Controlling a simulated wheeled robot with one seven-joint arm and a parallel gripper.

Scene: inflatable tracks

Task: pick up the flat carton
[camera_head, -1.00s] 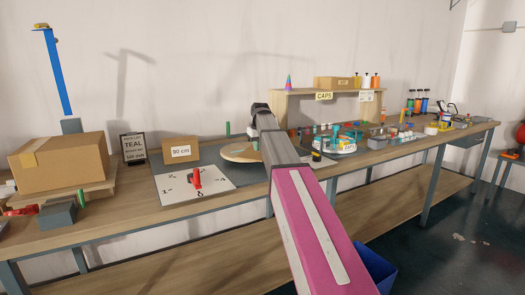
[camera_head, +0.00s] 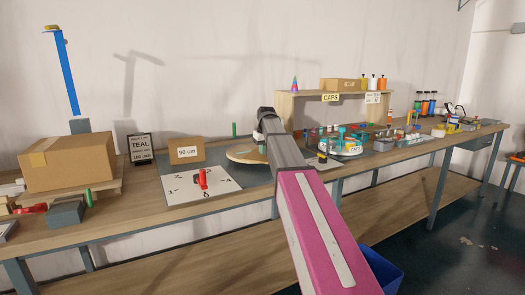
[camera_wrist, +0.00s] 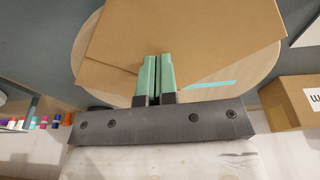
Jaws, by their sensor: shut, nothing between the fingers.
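The flat carton (camera_wrist: 185,28) is a thin brown cardboard piece lying on a round wooden board (camera_wrist: 262,70) in the wrist view. A second brown flap edge (camera_wrist: 105,78) shows at its lower left. My gripper (camera_wrist: 157,60) has two pale green fingers pressed together, with nothing between them. In the picture the fingertips overlap the carton's near edge; I cannot tell whether they touch it. In the head view the round board (camera_head: 240,154) shows left of my arm, and my arm hides much of that area and the fingertips.
A box with a size label (camera_head: 187,151) stands close by the round board. A white numbered plate (camera_head: 170,190) with a red pointer lies in front. A big carton (camera_head: 68,163) sits at the left. A CAPS shelf (camera_head: 285,105) and several small items stand at the right.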

